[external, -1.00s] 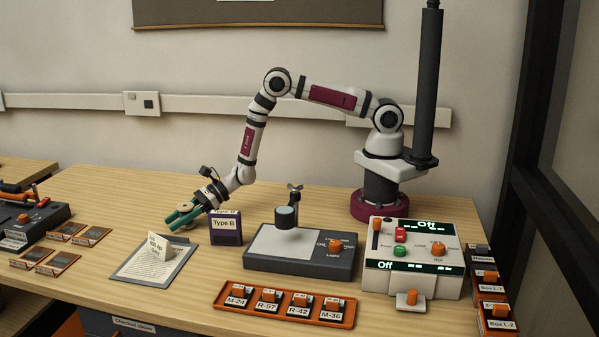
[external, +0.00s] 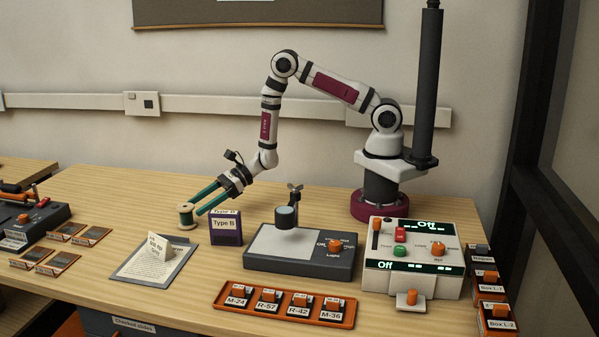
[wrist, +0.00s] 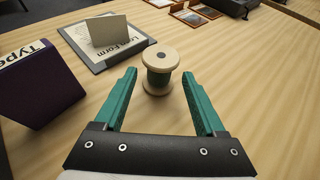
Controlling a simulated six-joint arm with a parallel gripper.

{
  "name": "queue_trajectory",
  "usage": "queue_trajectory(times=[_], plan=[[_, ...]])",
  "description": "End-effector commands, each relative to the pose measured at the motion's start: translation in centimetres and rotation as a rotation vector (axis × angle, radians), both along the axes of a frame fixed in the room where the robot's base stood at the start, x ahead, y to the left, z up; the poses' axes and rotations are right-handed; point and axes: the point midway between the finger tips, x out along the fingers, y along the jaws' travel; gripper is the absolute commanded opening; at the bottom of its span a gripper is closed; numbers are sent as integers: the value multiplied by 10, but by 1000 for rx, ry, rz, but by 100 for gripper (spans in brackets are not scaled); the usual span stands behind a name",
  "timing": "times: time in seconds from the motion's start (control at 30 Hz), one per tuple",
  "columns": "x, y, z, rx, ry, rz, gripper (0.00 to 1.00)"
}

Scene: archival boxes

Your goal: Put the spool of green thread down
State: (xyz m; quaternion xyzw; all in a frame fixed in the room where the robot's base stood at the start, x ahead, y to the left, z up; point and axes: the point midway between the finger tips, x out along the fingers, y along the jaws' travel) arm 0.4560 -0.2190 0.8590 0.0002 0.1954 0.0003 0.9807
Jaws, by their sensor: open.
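The spool of green thread (external: 186,215) stands upright on the wooden table, left of the Type B box. In the wrist view the spool (wrist: 160,68) sits just beyond the fingertips, between their lines, with clear space to each side. My gripper (external: 197,207) has long green fingers, is open and holds nothing.
The dark purple Type B box (external: 226,229) stands close to the right of the fingers. A clipboard (external: 153,262) with a folded card lies in front of the spool. Several slides (external: 68,231) lie to the left. Table behind the spool is clear.

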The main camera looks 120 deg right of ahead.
Motion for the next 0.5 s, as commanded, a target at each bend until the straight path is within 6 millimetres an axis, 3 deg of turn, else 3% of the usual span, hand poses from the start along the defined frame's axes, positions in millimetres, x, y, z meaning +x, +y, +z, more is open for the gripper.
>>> queue_trajectory(times=[0.2, 0.37, 0.47, 0.5], plan=[[-31, -1, 13, -1, 0, -2, 72], [-37, 1, 16, -1, -2, 2, 72], [-27, 23, 37, -22, -27, 96, 72], [-20, 47, 58, -44, -51, 196, 72]])
